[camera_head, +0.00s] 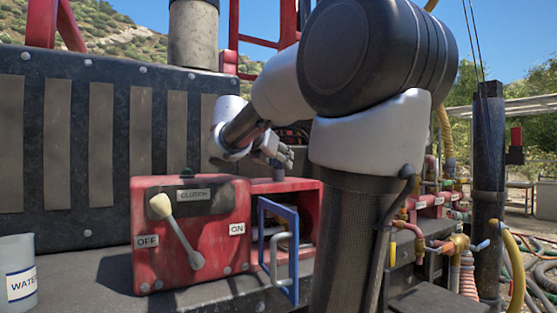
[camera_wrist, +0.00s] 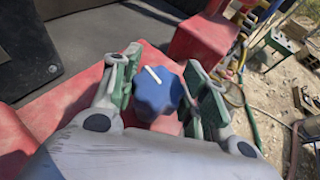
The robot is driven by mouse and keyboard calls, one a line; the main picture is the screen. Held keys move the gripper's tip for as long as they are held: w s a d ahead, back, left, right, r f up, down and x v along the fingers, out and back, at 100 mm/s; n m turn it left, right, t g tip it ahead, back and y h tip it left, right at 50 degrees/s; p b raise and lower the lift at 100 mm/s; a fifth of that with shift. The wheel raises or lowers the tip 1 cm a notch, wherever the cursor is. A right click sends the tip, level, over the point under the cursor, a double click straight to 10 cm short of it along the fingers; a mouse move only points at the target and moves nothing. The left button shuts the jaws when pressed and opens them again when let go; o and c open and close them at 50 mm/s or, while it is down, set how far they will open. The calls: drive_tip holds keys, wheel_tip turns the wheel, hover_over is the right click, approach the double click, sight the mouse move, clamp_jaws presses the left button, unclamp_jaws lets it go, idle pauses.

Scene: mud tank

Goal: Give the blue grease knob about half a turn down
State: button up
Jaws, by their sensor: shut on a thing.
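The blue grease knob (camera_wrist: 157,98) is a lobed knob with a short white mark on its top, seen from above in the wrist view. The mark slants toward the upper left in that picture. My gripper (camera_wrist: 163,72) has its green-padded fingers on either side of the knob and is shut on it. In the head view my gripper (camera_head: 278,152) reaches over the back of the red box (camera_head: 190,255), beside its open right part.
The red box carries a clutch lever (camera_head: 178,235) between OFF and ON labels. A blue-framed door (camera_head: 277,250) with a grey handle stands open at its right. A water cup (camera_head: 17,270) is at far left. Pipes and valves (camera_head: 440,245) lie to the right.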

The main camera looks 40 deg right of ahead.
drive_tip(key=m+g, duration=0.6)
drive_tip(key=g, duration=0.1)
drive_tip(key=shift+w+m+g, duration=0.1)
drive_tip(key=shift+m+g, duration=0.2)
drive_tip(key=shift+g, duration=0.1)
drive_tip(key=m+g+y, duration=0.3)
drive_tip(key=m+g, duration=0.2)
drive_tip(key=shift+m+g, duration=0.3)
drive_tip(key=o, duration=1)
drive_tip(key=shift+o, duration=0.2)
